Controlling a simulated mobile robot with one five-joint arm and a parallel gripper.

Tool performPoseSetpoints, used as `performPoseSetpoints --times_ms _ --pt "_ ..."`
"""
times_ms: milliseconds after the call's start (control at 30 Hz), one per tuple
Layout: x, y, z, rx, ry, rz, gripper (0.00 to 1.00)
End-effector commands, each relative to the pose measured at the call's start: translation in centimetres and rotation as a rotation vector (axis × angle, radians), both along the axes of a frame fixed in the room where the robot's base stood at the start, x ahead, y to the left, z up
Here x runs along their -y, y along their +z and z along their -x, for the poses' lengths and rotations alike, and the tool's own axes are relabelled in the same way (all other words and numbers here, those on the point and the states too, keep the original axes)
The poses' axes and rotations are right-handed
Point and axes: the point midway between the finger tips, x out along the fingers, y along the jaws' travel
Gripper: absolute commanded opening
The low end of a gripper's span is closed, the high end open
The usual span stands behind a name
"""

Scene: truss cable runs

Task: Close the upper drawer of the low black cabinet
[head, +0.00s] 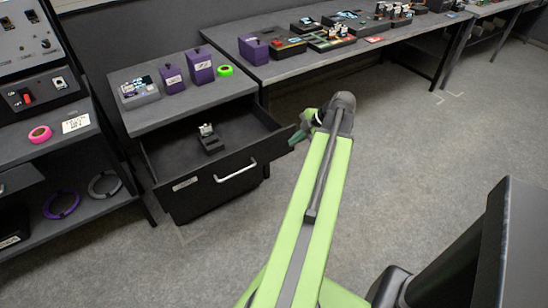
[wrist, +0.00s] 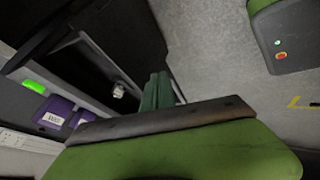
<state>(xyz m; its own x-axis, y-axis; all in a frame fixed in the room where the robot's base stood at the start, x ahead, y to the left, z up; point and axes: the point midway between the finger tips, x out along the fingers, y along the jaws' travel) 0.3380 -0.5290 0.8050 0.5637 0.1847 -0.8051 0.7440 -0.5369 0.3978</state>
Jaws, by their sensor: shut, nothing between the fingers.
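The low black cabinet (head: 190,112) stands left of centre in the head view. Its upper drawer (head: 237,128) is pulled out, with a silver bar handle (head: 235,172) on its front. A small dark device with a light top (head: 208,138) sits inside the drawer; its light part also shows in the wrist view (wrist: 118,90). My gripper (head: 296,138) is at the drawer's right front corner, its green fingers shut and empty. The fingers also show in the wrist view (wrist: 157,90), beside the drawer's edge. I cannot tell whether they touch it.
Purple boxes (head: 200,66) and a green tape roll (head: 225,70) sit on the cabinet top. A shelf unit (head: 95,135) stands to the left, a long workbench (head: 330,50) behind. The grey floor (head: 430,150) to the right is clear.

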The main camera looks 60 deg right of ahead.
Motion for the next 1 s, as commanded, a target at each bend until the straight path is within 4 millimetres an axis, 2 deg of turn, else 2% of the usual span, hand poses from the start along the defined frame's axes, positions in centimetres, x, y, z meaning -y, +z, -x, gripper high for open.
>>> performPoseSetpoints --times_ms 100,267,767,833,1000 --pt "0.8 -0.1 1.1 0.022 0.014 0.025 0.00" --pt "0.6 -0.7 0.8 0.023 0.016 0.026 0.00" --pt "-1.1 -9.2 -4.9 0.021 0.015 0.024 0.00" --pt "-0.3 -8.1 -6.2 0.020 0.016 0.026 0.00" --pt "0.4 -8.0 -7.9 0.020 0.014 0.025 0.00"
